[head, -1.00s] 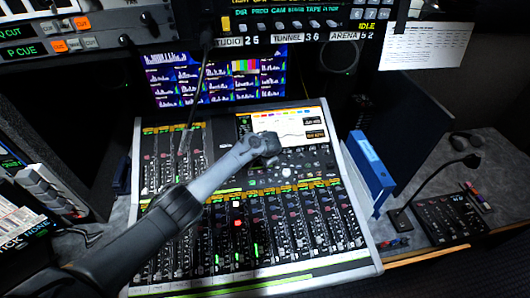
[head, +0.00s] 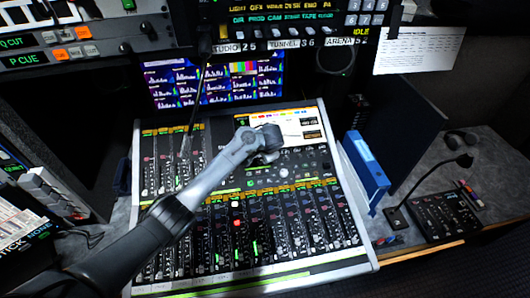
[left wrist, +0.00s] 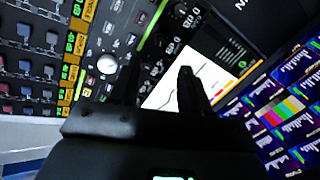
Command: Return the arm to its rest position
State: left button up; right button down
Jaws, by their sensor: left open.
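My left arm comes in from the lower left in the head view, and my left gripper (head: 270,138) is over the upper part of the mixing console (head: 340,240), near its small lit screen (head: 287,122). In the left wrist view the two dark fingers (left wrist: 158,88) stand apart with nothing between them, and the console's small screen (left wrist: 205,85) shows behind them. Whether the fingers touch the console cannot be told. My right gripper is in neither view.
A wall monitor (head: 215,80) stands behind the console. A blue binder (head: 366,168) is at its right edge. A gooseneck microphone panel (head: 445,213) sits further right. A button panel (head: 50,195) is at the left. Overhead rack panels (head: 285,18) hang above the monitor.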

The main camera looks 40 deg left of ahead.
pick_arm(q)
jog(key=s+d+f+h, duration=0.1)
jog(key=s+d+f, duration=0.4)
jog(key=s+d, duration=0.25)
jog(key=s+d+f+h, duration=0.1)
jog(key=s+d+f, duration=0.4)
jog(key=s, duration=0.4)
jog(key=s+d+r+h, duration=0.1)
jog(key=s+d, duration=0.1)
jog(key=s, duration=0.4)
jog(key=s+d+r+h, duration=0.1)
jog(key=s+d, duration=0.2)
jog(key=s, duration=0.3)
jog(key=s+r+n, duration=0.2)
jog(key=s+r, duration=0.3)
jog(key=s, duration=0.6)
notch_tip(320, 180, up, 20)
jog(key=p, duration=1.9)
jog(key=shift+s+d+f+h+p, duration=0.15)
jog(key=shift+d+f+h+p, duration=0.05)
jog(key=shift+d+h+p, duration=0.1)
